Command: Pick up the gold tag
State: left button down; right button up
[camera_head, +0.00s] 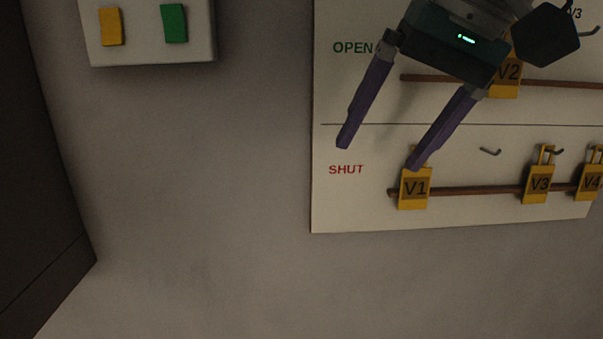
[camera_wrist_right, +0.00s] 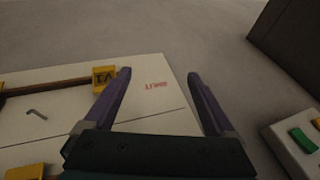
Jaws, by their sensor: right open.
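Several gold tags hang on a white board. The V1 tag (camera_head: 414,190) is on the lower rail in the SHUT row; it also shows in the right wrist view (camera_wrist_right: 104,79). The V3 tag (camera_head: 538,185) and V4 tag (camera_head: 590,182) hang further right on that rail. The V2 tag (camera_head: 507,78) is on the upper rail, partly hidden by my gripper. My right gripper (camera_head: 378,156) is open, with nothing between its fingers. In the head view one fingertip overlaps the top of the V1 tag; I cannot tell whether it touches. My left gripper is not in view.
The white board (camera_head: 345,215) has OPEN and SHUT rows, a lower rail (camera_head: 470,190) and small bare hooks (camera_head: 490,151). A pale box (camera_head: 145,52) with a yellow and a green block is at upper left. A dark panel (camera_head: 35,200) stands at far left. The grey surface between is clear.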

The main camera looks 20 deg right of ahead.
aim_at(417, 181)
jog(key=w+d+r+h, duration=0.1)
jog(key=d+h, duration=0.2)
jog(key=d, duration=0.3)
jog(key=shift+n+h, duration=0.3)
jog(key=shift+n, duration=0.1)
jog(key=b+x, duration=0.2)
jog(key=x, duration=0.1)
jog(key=d+b+x, duration=0.1)
jog(key=b+x, duration=0.1)
jog(key=x, duration=0.1)
jog(key=d+b+x, duration=0.1)
jog(key=x, duration=0.2)
jog(key=shift+w+b, duration=0.3)
jog(key=shift+b, duration=0.1)
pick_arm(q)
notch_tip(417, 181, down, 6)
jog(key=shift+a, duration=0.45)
